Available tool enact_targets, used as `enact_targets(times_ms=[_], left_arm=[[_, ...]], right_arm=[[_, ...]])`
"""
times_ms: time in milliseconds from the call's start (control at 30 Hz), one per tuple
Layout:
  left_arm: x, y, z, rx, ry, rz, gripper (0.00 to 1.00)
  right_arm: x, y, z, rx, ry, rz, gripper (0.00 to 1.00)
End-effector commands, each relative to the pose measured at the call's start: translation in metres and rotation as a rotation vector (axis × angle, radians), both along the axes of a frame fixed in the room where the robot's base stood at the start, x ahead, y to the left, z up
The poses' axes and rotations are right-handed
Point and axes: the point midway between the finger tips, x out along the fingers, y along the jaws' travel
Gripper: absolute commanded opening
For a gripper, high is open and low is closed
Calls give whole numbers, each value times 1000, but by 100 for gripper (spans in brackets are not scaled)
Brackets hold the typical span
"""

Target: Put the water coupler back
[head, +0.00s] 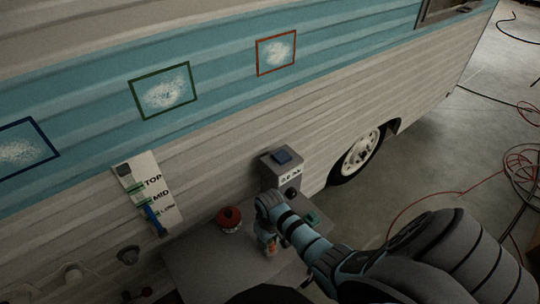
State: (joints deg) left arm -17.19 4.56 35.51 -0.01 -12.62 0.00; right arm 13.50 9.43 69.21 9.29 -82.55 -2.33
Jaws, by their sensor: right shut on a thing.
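My right gripper (268,246) reaches in from the lower right and points down over a grey table (190,268) beside the camper wall. It is shut on a small orange-and-pale thing (272,251), which looks like the water coupler. The fingers hide most of it, and I cannot tell whether it touches the table. A round red thing (230,220) with a dark top sits on the table just left of the gripper. My left gripper is not in view.
A grey box (281,172) with a blue top button stands behind the gripper. A green thing (312,217) is at the table's right. A TOP/MID/LOW panel (150,190) with a blue lever is on the wall. Pale hooks (72,272) line the lower left.

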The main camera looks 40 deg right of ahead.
Motion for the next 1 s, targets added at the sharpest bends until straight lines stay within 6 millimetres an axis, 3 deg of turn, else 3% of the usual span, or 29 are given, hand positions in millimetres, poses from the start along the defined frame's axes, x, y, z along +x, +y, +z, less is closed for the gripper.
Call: enact_targets(times_ms=[167, 200, 300, 667, 767, 1000], left_arm=[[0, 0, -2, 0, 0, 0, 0], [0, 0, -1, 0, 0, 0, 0], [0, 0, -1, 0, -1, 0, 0], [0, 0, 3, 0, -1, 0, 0], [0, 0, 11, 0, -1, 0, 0], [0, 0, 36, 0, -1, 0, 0]], right_arm=[[0, 0, -3, 0, 0, 0, 0], [0, 0, -3, 0, 0, 0, 32], [0, 0, -2, 0, 0, 0, 46], [0, 0, 4, 0, -1, 0, 46], [1, 0, 21, 1, -2, -1, 46], [0, -1, 87, -1, -3, 0, 46]])
